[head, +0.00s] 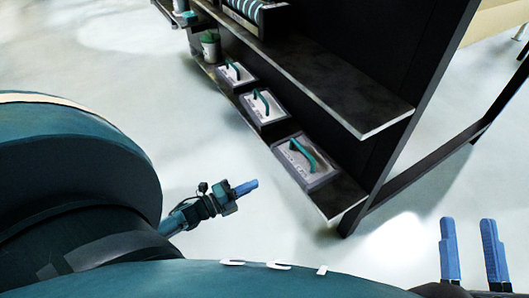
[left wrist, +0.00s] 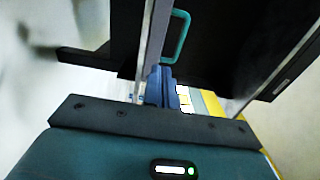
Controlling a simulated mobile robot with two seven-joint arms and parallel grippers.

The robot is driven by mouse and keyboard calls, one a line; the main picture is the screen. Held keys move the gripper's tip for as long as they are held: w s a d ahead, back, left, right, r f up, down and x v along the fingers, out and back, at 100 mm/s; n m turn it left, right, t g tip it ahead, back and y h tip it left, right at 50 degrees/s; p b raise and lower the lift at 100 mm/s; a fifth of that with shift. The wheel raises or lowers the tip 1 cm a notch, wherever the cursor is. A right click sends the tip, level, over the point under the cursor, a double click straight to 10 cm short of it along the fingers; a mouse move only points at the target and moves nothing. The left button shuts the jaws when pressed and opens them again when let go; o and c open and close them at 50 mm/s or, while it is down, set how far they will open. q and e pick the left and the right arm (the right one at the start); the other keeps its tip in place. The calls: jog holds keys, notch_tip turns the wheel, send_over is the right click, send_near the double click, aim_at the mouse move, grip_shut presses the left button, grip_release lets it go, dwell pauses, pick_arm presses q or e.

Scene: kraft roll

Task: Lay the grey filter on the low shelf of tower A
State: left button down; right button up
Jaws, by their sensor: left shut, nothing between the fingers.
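Three flat grey boxes with teal handles lie in a row on the low shelf (head: 333,204) of a dark shelving tower in the head view: a near one (head: 305,171), a middle one (head: 265,107) and a far one (head: 234,75). I cannot tell which is the grey filter or read a tower letter. My left gripper (head: 256,184) is shut and empty, left of the near box and apart from it. Its blue fingers (left wrist: 161,82) show in the left wrist view, below a teal handle (left wrist: 179,38). My right gripper (head: 470,225) is open and empty at lower right.
An upper shelf (head: 340,85) overhangs the low one, with a striped item (head: 243,10) at its far end. A green-topped pot (head: 210,47) stands at the low shelf's far end. Pale floor (head: 130,90) is clear left of the shelving.

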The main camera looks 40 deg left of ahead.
pick_arm(q)
jog(key=shift+v, duration=1.85)
